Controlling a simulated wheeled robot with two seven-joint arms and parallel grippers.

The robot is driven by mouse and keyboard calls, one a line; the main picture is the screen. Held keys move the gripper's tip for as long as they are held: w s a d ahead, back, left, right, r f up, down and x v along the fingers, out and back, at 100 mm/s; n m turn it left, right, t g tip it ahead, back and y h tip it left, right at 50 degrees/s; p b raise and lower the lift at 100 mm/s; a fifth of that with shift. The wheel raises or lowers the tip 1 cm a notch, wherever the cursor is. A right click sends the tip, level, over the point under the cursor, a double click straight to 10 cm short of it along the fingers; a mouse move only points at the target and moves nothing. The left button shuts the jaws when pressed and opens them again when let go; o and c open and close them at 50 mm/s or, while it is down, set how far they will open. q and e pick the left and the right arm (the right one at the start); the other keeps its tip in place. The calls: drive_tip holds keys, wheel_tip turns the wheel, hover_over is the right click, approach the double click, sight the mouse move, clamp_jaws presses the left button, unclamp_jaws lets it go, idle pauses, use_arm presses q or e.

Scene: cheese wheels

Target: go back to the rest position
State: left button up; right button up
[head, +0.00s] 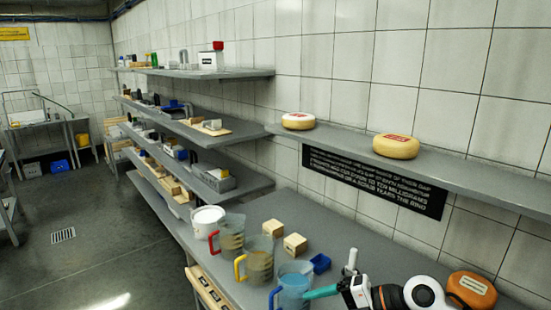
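A cheese wheel with a red label (396,146) lies flat on the wall shelf, and a paler wheel with a red label (298,121) lies to its left on the same shelf. An orange round thing with a pale label (472,289), which looks like another cheese wheel, is at the lower right beside my arm. My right gripper (335,289) is low over the counter, with a teal finger pointing left at a blue-tinted jug. Its finger gap is not clear. My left gripper is not in view.
Jugs with red (231,232), yellow (258,260) and blue (294,284) handles stand along the counter's front edge near a white tub (207,220). Two wooden blocks (273,228) and a small blue scoop (320,263) lie behind. Loaded shelves (215,129) stand left; the floor (95,240) is clear.

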wheel_tip(320, 180, up, 10)
drive_tip(key=m+t+y, duration=0.4)
drive_tip(key=m+t, duration=0.6)
drive_tip(key=t, duration=0.3)
drive_tip(key=s+d+f+m+t+h, duration=0.1)
drive_tip(key=s+d+f+m+h, duration=0.2)
drive_tip(key=d+f+m+h, duration=1.1)
drive_tip(key=s+a+f+m+g, duration=0.1)
drive_tip(key=s+f+g, duration=0.35)
drive_tip(key=s, duration=0.35)
drive_tip(key=s+a+f+m+g+h, duration=0.1)
drive_tip(key=s+f+m+g, duration=0.1)
drive_tip(key=s+f+g, duration=0.45)
drive_tip(key=s+a+f+m+g, duration=0.1)
drive_tip(key=s+a+f+g, duration=0.15)
drive_tip(key=s, duration=0.65)
wheel_tip(320, 180, down, 30)
drive_tip(key=d+r+g+b, duration=0.1)
drive_tip(key=b, duration=0.4)
drive_tip(key=s+d+f+b, duration=0.1)
drive_tip(key=s+f+b, duration=0.1)
drive_tip(key=s+f, duration=0.6)
drive_tip(key=s+d+f+g+b, duration=0.1)
drive_tip(key=s+d+f+b, duration=0.1)
drive_tip(key=s+f, duration=0.7)
wheel_tip(320, 180, down, 5)
drive_tip(key=shift+f+h+b, duration=0.15)
drive_tip(key=shift+h+b, duration=0.25)
drive_tip(key=shift+b, duration=0.1)
